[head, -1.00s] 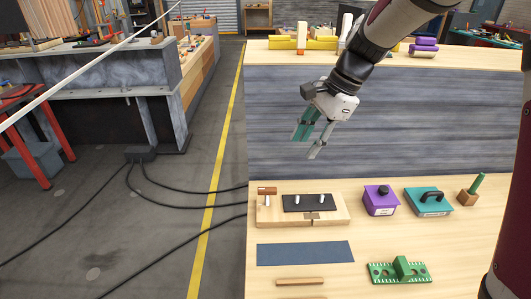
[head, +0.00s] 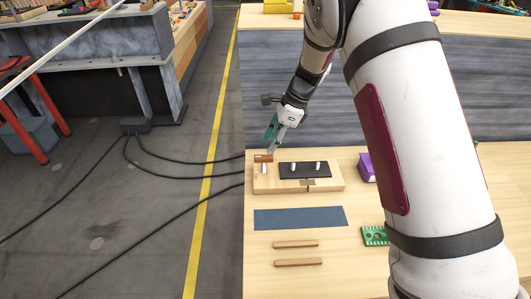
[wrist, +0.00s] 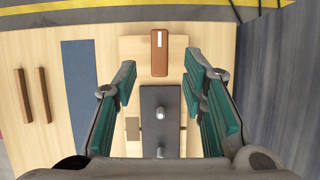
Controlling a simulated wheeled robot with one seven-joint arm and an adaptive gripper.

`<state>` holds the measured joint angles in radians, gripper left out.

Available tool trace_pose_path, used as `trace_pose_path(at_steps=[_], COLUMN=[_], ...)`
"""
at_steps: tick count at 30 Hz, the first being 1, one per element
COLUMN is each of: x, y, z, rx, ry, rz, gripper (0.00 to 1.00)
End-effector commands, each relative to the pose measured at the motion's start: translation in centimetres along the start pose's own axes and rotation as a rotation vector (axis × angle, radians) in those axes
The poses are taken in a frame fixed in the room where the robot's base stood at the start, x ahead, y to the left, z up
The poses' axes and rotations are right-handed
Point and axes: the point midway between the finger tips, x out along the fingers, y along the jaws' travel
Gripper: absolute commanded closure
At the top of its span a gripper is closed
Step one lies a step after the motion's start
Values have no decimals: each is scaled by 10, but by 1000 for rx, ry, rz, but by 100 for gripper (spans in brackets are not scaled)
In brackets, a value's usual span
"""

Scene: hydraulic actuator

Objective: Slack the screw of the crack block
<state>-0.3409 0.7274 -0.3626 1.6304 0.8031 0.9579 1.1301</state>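A light wooden block (head: 334,185) lies on the table and carries a black plate (head: 305,174) with two pale upright pegs. At its left end is a brown wooden piece (head: 263,158) with a pale pin below it. I cannot tell which of these is the screw. My gripper (head: 271,147) is just above that left end, pointing down. In the wrist view, the gripper (wrist: 161,72) is open and empty, its green-padded fingers apart. The brown piece (wrist: 160,60) shows just beyond and between the fingertips, and the black plate (wrist: 160,100) between the fingers.
A blue mat (head: 300,218) and two brown sticks (head: 296,244) (head: 298,263) lie in front of the block. A purple box (head: 366,168) and a green part (head: 374,236) are partly hidden by my arm. The table's left edge is close to the block.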

Motion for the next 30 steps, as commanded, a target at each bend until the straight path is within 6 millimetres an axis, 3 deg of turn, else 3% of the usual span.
trace_pose_path(at_steps=[3,9,22,27,30], x=[23,48,57,57,57], y=[1,1,0,0,0], z=[0,0,0,0,0], rx=[-1,-2,-2,-2,-2], ry=[0,0,0,0,0], rz=[4,3,0,0,0], gripper=[62,62,62,98,100])
